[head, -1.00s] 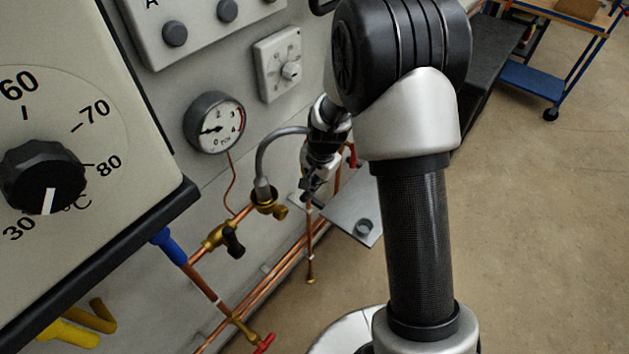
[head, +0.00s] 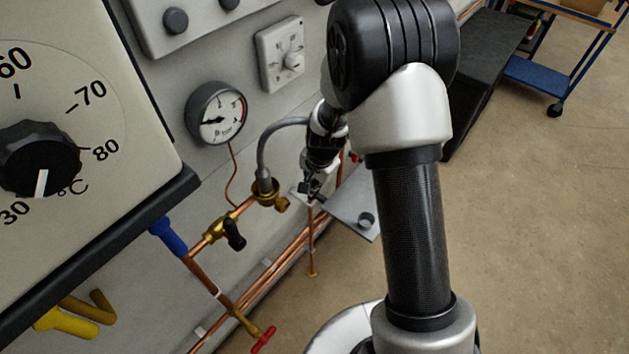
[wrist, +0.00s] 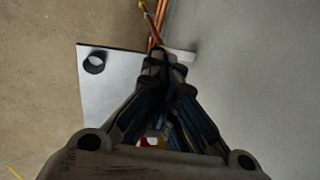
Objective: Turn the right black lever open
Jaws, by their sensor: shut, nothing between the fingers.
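A black lever (head: 235,235) sits on a brass valve (head: 216,230) on the copper pipe below the pressure gauge in the head view. No second black lever can be made out; the area behind my gripper is partly hidden. My gripper (head: 309,190) is to the right of that lever and apart from it, beside the vertical copper pipe and above a grey metal plate. In the wrist view my gripper (wrist: 166,62) has its fingertips together with nothing between them, over the plate's edge. No lever shows clearly at the tips.
The metal plate (head: 352,214) with a round fitting juts out below my gripper. A pressure gauge (head: 217,113), a grey hose (head: 268,150), a blue-handled part (head: 167,236) and a red-handled valve (head: 264,340) are nearby. Open floor lies to the right, with a blue cart (head: 540,78) behind.

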